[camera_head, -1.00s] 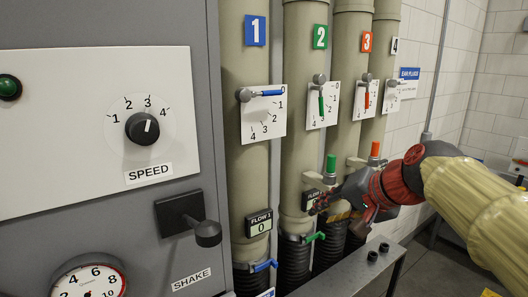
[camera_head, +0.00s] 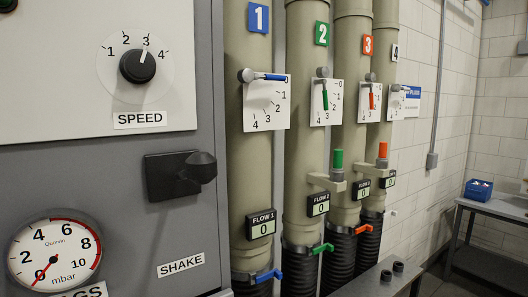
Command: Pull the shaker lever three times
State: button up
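The shaker lever (camera_head: 203,167) is a black handle with a rounded knob on a dark square plate (camera_head: 160,178), on the front of the grey machine cabinet. The white SHAKE label (camera_head: 181,265) is below it to the right. The lever sticks out to the right of its plate, roughly level. Nothing touches it. My gripper and arm are not in the head camera view.
The SPEED knob (camera_head: 137,66) is above the lever and a pressure gauge (camera_head: 54,254) is below left. Pipes with coloured valves, such as the blue valve handle (camera_head: 268,77), stand to the right. A grey bench (camera_head: 365,284) is at lower right.

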aim_at(200, 167)
jog(key=u, duration=0.35)
jog(key=j+u, duration=0.15)
jog(key=u, duration=0.6)
jog(key=i, duration=0.05)
